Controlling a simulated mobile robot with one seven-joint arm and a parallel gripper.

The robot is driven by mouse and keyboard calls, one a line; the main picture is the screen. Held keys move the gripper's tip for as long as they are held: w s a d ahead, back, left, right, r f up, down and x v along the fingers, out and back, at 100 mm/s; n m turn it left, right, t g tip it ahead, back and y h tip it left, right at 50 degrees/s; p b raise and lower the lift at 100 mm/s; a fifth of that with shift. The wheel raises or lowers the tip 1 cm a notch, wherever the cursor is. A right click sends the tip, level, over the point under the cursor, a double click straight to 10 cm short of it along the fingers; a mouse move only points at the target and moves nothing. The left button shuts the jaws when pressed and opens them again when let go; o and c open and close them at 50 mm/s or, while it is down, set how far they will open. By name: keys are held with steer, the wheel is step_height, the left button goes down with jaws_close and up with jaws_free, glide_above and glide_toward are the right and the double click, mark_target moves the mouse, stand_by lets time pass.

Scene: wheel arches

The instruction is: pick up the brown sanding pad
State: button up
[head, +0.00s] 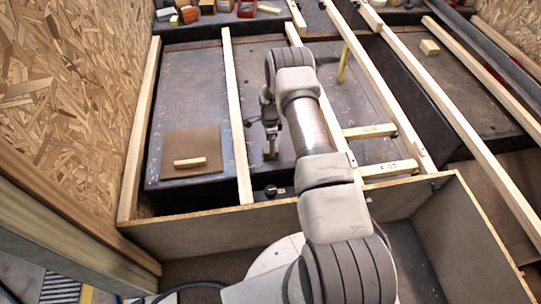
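My gripper (271,147) points down in the middle of the picture, low over the dark surface between two long wooden battens. Its fingertips are small and partly shaded, so I cannot tell if they are open or shut. A small brownish block (271,154) shows at the fingertips; it may be the sanding pad, but it is too small to be sure. I cannot tell if it is gripped or only beside the fingers. A flat brown square (204,140) lies to the left, with a pale wood block (190,162) on it.
Long pale battens (236,110) run front to back on both sides of my gripper. A chipboard wall (70,90) stands at left. A low wooden panel (200,230) crosses in front. A yellow upright piece (343,62) stands behind right. Small coloured items (190,14) sit at the back.

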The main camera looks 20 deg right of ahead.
step_height(320, 180, down, 6)
steer(key=shift+w+d+r+b, duration=0.1)
steer(key=shift+w+d+b, duration=0.05)
steer(key=shift+b, duration=0.95)
steer(key=shift+r, duration=0.1)
jaws_close()
steer(key=shift+r+p, duration=0.35)
steer(key=shift+r, duration=0.3)
step_height(320, 180, up, 3)
steer(key=shift+p, duration=0.6)
steer(key=s+d+r+p, duration=0.2)
steer(key=d+r, duration=0.4)
steer(key=d, duration=0.5)
steer(key=shift+s+r+p, duration=0.3)
steer(key=shift+s+r, duration=0.05)
steer(key=shift+s, duration=0.5)
